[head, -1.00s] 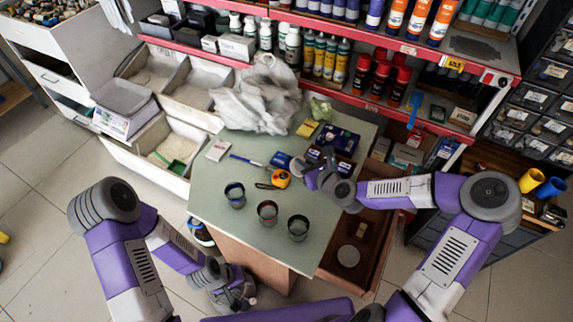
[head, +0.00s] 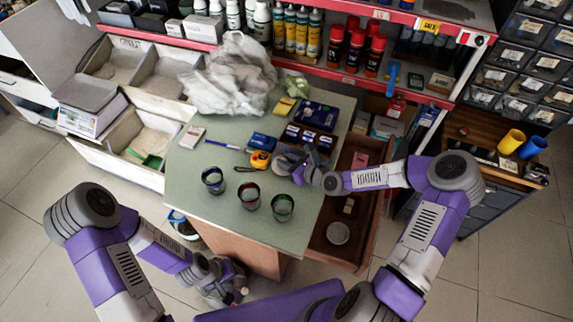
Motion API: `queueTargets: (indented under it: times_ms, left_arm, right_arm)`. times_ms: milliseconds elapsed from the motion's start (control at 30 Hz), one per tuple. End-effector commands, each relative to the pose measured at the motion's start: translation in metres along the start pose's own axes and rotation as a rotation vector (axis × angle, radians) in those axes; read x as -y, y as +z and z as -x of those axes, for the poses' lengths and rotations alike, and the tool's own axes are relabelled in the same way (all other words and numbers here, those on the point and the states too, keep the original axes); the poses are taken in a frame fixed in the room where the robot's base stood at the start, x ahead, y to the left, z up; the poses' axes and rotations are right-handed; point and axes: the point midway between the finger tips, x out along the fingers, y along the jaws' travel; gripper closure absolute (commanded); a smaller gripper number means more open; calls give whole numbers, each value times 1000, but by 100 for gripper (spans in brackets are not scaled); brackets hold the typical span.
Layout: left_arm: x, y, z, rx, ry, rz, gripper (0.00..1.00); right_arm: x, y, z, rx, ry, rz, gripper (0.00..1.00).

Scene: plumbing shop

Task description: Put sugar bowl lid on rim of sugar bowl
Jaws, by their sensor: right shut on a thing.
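I cannot clearly pick out a sugar bowl or its lid. Three dark cups stand on the green worktop (head: 200,165): one with a blue band (head: 213,181), one with red (head: 249,196) and one with green (head: 282,207). My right gripper (head: 290,161) is low over the worktop, just right of the yellow tape measure (head: 260,160). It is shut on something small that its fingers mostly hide. A pale round piece (head: 338,233) lies in the open wooden drawer (head: 318,250). My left gripper (head: 228,287) hangs below the worktop's front edge; its fingers are unclear.
Blue boxes (head: 318,115) stand behind my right gripper. A grey plastic bag (head: 232,75) is at the back. A blue pen (head: 222,145) and a white box (head: 191,137) lie at left. The worktop's left front is clear. Shelves (head: 375,82) overhang behind.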

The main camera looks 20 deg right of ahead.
Motion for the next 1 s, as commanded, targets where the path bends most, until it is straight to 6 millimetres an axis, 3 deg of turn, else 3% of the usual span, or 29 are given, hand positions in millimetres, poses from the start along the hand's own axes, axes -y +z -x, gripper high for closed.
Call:
queueTargets:
  times_ms: [67, 433, 467, 600, 1000]
  left_arm:
    - [2, 0, -5, 0, 0, 0, 62]
    - [2, 0, -6, 0, 0, 0, 62]
    - [2, 0, -6, 0, 0, 0, 62]
    - [2, 0, -6, 0, 0, 0, 62]
    - [1, 0, -3, 0, 0, 0, 62]
  right_arm:
    - [-1, -10, -5, 1, 1, 0, 100]
    - [0, -14, -6, 1, 0, -1, 100]
    - [0, -14, -6, 1, 1, -1, 76]
    - [0, -14, -6, 0, 0, 0, 54]
    - [0, -9, -2, 0, 0, 1, 52]
